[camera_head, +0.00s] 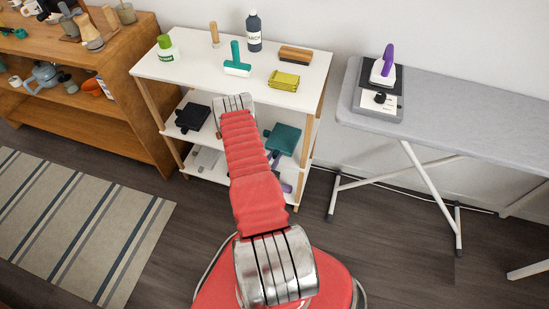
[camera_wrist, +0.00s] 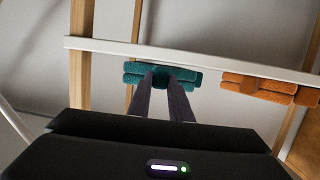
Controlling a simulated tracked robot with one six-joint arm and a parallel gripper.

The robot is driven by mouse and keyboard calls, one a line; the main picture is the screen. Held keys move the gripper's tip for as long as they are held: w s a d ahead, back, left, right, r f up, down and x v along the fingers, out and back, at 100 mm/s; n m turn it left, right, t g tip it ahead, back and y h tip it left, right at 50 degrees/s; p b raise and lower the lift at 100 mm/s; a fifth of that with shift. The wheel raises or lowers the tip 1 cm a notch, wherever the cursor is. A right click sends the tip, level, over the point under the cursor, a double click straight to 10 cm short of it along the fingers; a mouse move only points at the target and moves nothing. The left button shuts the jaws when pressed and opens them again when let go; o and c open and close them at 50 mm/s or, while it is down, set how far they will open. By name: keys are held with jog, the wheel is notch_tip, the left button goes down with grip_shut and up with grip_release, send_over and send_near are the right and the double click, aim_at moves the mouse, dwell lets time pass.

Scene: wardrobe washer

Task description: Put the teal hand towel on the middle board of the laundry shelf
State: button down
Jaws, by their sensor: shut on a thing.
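The teal hand towel (camera_wrist: 190,77) is a folded bundle between the two fingertips of my gripper (camera_wrist: 166,82) in the wrist view. My gripper is shut on it. The towel sits along the edge of a white board of the laundry shelf (camera_wrist: 210,57); whether the board bears its weight I cannot tell. In the head view a teal folded cloth (camera_head: 284,138) shows at the right side of the middle board, beside my red arm. The laundry shelf (camera_head: 150,68) has white boards and wooden posts. My arm hides the gripper and much of the middle board there.
An orange folded towel (camera_wrist: 258,86) lies beside the teal one. A black folded item (camera_head: 193,117) is on the shelf's left. The top board holds a dark bottle (camera_head: 254,32), a brush (camera_head: 296,54) and yellow-green cloths (camera_head: 284,79). An ironing board (camera_head: 450,105) stands right.

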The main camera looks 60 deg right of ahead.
jog(key=shift+f, duration=0.35)
dwell(0.5)
jog(key=c, duration=1.2)
grip_release()
jog(key=shift+r, duration=0.1)
notch_tip(320, 180, up, 10)
jog(key=shift+f, duration=0.2)
dwell(0.4)
jog(key=shift+a, duration=0.1)
jog(key=v, duration=1.3)
jog(key=shift+a, duration=0.25)
jog(key=shift+s+r, duration=0.1)
dwell(0.8)
